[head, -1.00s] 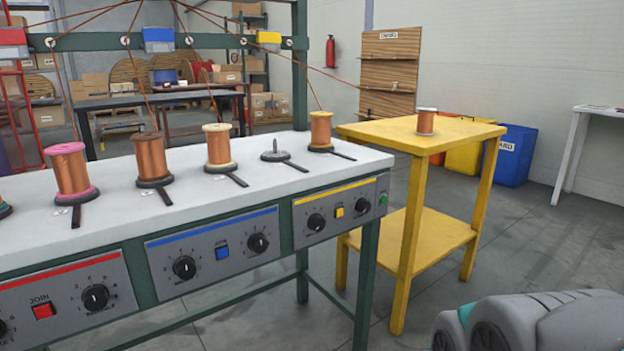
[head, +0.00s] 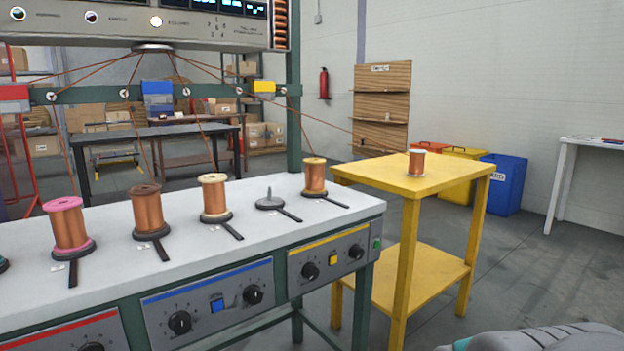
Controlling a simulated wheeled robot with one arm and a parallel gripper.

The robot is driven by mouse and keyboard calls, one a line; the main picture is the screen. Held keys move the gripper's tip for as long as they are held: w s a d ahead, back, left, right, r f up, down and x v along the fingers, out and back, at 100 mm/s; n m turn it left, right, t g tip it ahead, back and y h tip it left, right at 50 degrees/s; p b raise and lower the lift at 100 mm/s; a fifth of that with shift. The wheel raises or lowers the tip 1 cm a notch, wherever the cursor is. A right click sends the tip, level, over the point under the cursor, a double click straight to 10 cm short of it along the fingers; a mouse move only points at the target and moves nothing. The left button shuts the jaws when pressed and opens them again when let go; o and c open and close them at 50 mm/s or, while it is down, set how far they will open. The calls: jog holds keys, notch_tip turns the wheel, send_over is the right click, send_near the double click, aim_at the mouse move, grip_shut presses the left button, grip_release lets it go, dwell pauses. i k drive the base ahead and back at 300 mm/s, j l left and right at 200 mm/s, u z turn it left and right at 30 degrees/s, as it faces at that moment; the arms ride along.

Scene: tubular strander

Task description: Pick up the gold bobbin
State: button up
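The gold bobbin (head: 314,177), wound with copper wire and with gold-yellow flanges, stands upright at the right end of the white-topped machine bench (head: 335,209). It sits on a dark round base with a black lever in front. To its left is an empty spindle (head: 269,201), then a cream-flanged bobbin (head: 214,198), a brown-flanged one (head: 147,211) and a pink-flanged one (head: 68,226). A white-flanged bobbin (head: 416,163) stands on the yellow table (head: 370,174). My gripper is not in view; only a grey part of my arm shows at the lower right.
The bench front carries knobs and buttons (head: 333,260). A green post (head: 294,120) and thin wires rise behind the bobbins. Blue (head: 508,182) and yellow bins stand behind the yellow table. The floor to the right is clear.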

aim_at(314, 166)
jog(key=i+l+u, duration=0.1)
jog(key=l+u, duration=0.45)
jog(key=u, duration=0.2)
jog(key=l+u, duration=0.4)
